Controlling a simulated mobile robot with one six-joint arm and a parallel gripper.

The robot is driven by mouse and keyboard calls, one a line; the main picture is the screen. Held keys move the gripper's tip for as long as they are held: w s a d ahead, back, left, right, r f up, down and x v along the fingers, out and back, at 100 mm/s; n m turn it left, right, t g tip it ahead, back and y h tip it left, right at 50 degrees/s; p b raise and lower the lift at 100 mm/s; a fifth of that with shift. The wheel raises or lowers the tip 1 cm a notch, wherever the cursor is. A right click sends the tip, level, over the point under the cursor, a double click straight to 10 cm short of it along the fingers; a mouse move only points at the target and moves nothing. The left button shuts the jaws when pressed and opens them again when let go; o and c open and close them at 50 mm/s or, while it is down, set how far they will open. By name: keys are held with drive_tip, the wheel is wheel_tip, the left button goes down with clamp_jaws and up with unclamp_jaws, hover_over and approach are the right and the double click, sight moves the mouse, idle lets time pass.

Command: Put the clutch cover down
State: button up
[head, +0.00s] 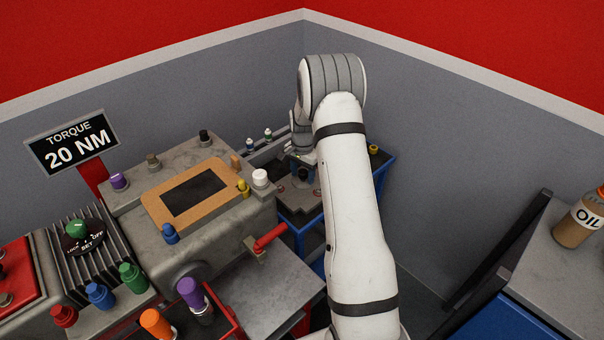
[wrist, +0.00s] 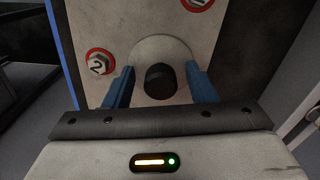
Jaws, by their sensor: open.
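The clutch cover (wrist: 160,46) shows in the wrist view as a round, pale grey disc with a black knob (wrist: 160,82) at its middle. It lies against a grey plate (wrist: 128,28). My gripper (wrist: 160,68) is open, with one blue finger on each side of the knob and a gap visible on both sides. In the head view my gripper (head: 303,164) is low over the blue-edged stand behind the engine. My arm hides part of that stand, and the cover is too small there to make out well.
Bolts with red rings, one marked 2 (wrist: 99,63), sit on the plate beside the cover. The grey engine (head: 205,235) with coloured caps and a red lever (head: 270,237) stands left of my arm. An oil bottle (head: 580,222) stands on the right-hand bench. Grey walls close the corner.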

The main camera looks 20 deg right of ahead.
sight(302, 172)
drive_tip(key=s+a+r+n, duration=0.1)
drive_tip(key=s+a+r, duration=0.15)
drive_tip(key=r, duration=0.75)
drive_tip(key=s+a+r+n, duration=0.1)
drive_tip(key=s+r, duration=0.2)
drive_tip(key=r, duration=0.6)
drive_tip(key=s+a+r+n+t, duration=0.1)
drive_tip(key=s+a+r+n, duration=0.1)
drive_tip(key=s, duration=0.7)
drive_tip(key=s+a+r+n, duration=0.2)
drive_tip(key=s+a+n, duration=0.1)
drive_tip(key=s, duration=0.7)
drive_tip(key=s+a+r+n+t, duration=0.1)
drive_tip(key=s+a+r+n, duration=0.1)
drive_tip(key=s, duration=0.7)
drive_tip(key=shift+s+a+n+t, duration=0.3)
drive_tip(key=shift+s+a+n, duration=0.1)
drive_tip(key=shift+a+n, duration=0.6)
drive_tip(key=shift+d, duration=0.15)
